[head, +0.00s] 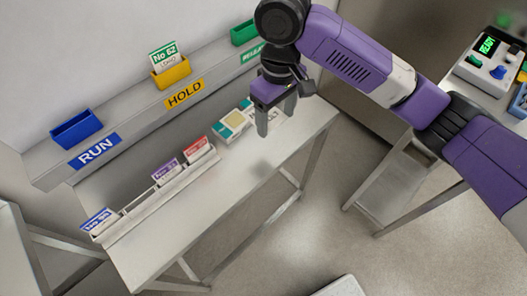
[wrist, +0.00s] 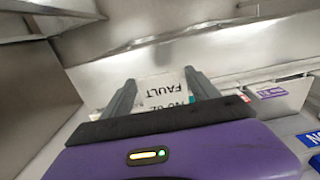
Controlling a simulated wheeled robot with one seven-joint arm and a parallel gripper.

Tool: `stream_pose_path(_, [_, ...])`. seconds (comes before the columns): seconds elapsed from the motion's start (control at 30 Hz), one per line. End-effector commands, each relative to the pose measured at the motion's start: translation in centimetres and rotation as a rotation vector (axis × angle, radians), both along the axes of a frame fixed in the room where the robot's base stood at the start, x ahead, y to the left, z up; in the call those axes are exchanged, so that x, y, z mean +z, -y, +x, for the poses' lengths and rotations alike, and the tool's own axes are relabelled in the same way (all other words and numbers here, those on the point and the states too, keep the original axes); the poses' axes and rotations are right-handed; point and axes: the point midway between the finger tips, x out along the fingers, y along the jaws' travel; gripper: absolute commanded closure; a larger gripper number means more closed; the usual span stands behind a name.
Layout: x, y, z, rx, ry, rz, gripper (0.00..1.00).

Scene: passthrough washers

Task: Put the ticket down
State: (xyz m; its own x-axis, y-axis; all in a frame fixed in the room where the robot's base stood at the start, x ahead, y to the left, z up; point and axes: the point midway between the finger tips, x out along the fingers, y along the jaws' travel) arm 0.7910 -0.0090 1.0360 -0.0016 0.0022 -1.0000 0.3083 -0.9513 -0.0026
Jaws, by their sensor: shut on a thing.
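My gripper (head: 275,119) hangs above the far right part of the metal table (head: 185,225) in the head view. In the wrist view my gripper (wrist: 160,92) is shut on a white ticket (wrist: 160,90) that reads "FAULT" and a number, upside down, seemingly 62.
A rail (head: 155,205) on the table holds blue, purple and red tickets. A teal-and-white item (head: 233,123) lies beyond it. The shelf has a blue RUN holder (head: 77,128), a yellow HOLD holder (head: 171,73) with a green-topped ticket, and a green holder (head: 244,33).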

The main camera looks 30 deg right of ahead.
Motion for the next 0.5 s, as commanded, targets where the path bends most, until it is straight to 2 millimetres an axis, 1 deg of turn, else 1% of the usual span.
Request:
stream_pose_path(0.03, [-1.4,0.0,-0.1,-0.003,-0.005,0.002,0.74])
stream_pose_path(0.3, [-7.6,0.1,-0.1,-0.003,-0.002,-0.003,0.74])
stream_pose_path(0.4, [-9.5,0.1,-0.1,-0.003,-0.002,-0.002,0.74])
stream_pose_path(0.5, [-10.6,0.1,0.0,-0.003,-0.001,-0.001,0.74])
